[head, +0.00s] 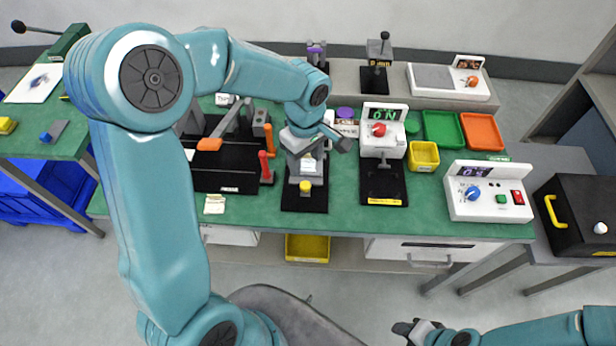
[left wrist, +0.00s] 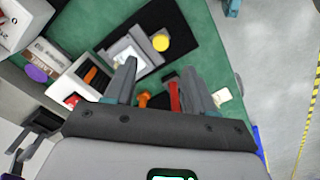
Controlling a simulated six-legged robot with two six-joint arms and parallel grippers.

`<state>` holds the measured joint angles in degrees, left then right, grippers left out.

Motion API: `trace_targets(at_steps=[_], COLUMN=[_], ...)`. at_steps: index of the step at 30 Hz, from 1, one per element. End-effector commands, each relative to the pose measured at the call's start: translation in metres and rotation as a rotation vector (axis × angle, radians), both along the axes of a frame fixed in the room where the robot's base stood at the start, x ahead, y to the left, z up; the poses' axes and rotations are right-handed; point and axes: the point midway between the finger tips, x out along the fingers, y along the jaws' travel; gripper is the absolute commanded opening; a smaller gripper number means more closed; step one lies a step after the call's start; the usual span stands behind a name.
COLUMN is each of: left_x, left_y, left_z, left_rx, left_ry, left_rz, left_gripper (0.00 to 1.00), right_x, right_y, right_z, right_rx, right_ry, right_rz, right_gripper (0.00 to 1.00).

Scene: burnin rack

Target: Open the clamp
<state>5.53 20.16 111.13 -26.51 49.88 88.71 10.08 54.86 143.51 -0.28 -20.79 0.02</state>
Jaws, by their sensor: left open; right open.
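A black plate (head: 225,182) on the green bench carries lever hardware with an orange-tipped lever (head: 209,144), an upright orange handle (head: 268,138) and a red handle (head: 265,167). These look like clamp handles; I cannot tell which is the clamp. A grey fixture (head: 305,165) with a yellow knob (head: 306,186) stands right of the plate. My left gripper (head: 338,136) is open and empty above the fixture, partly hiding it. The left wrist view shows its spread fingers (left wrist: 158,70), with the red handle (left wrist: 174,96) between them, farther off. My right gripper (head: 414,329) is open, low in front of the bench.
A white control box (head: 488,191) stands at the bench's right end. Yellow bin (head: 307,247) sits below.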

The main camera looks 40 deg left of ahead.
Motion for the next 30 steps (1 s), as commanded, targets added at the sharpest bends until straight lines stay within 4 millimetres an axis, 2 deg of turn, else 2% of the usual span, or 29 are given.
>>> trace_targets(at_steps=[1,6,12,17,25,30], left_x=[-0.002,0.000,0.002,0.004,0.005,0.005], left_y=[0.000,-0.001,-0.001,-0.001,-0.001,-0.001], left_z=[-0.013,-0.052,-0.084,-0.094,-0.095,-0.095], left_rx=[-0.001,-0.001,0.000,-0.001,-0.001,-0.001], left_ry=[0.006,0.005,0.003,0.001,-0.001,-0.001], left_rz=[-0.001,-0.003,-0.005,-0.005,-0.005,-0.005], left_gripper=[0.55,0.55,0.55,0.55,0.55,0.00], right_x=[0.000,0.000,0.000,0.000,0.000,0.000], right_y=[0.000,0.000,0.000,0.000,0.000,0.000], right_z=[0.002,0.005,0.007,0.007,0.007,0.007], right_rx=[0.000,0.000,0.000,0.000,0.000,0.000], right_ry=[0.000,0.000,0.000,0.000,0.000,0.000], right_rz=[0.000,0.000,0.000,0.000,0.000,0.000], right_gripper=[0.46,0.46,0.46,0.46,0.46,0.46])
